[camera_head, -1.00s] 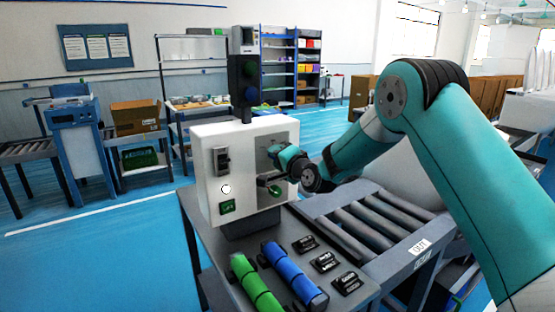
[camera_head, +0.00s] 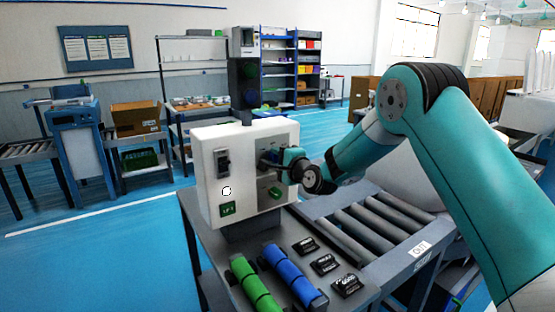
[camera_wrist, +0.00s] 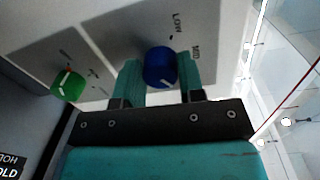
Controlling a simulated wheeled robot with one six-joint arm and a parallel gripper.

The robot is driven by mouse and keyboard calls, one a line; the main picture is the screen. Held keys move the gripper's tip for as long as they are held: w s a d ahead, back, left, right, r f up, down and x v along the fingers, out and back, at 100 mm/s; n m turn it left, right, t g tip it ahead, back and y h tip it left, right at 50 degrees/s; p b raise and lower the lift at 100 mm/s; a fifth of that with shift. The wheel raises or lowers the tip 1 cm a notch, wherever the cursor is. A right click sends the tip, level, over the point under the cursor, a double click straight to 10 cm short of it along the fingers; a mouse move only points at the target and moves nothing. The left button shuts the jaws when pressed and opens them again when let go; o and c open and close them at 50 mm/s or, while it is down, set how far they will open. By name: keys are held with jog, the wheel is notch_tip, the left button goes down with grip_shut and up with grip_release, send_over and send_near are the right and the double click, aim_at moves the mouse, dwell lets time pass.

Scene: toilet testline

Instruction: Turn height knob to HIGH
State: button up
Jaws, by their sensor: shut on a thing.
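The white control box (camera_head: 211,184) stands on the dark bench. In the wrist view, a blue knob (camera_wrist: 159,66) sits on a grey panel with the labels LOW and MID beside it. A HIGH label is not readable. My gripper (camera_wrist: 160,76) is shut on the blue knob, one teal finger on each side. In the head view, my gripper (camera_head: 270,158) is at the upper part of the box's right-hand face and hides the blue knob. The knob's pointer position is hard to make out.
A green knob (camera_wrist: 67,85) is beside the blue one, below it in the head view (camera_head: 275,193). A switch (camera_head: 222,163) is on the box's front. Green (camera_head: 256,289) and blue (camera_head: 293,274) cylinders lie on the bench. A roller conveyor (camera_head: 370,226) is at the right.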

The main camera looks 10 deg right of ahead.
jog(key=shift+d, duration=0.1)
jog(key=o, duration=0.9)
jog(key=shift+o, duration=0.2)
jog(key=b+v, duration=0.6)
jog(key=v, duration=1.1)
jog(key=shift+s+b, duration=0.3)
jog(key=shift+b, duration=0.05)
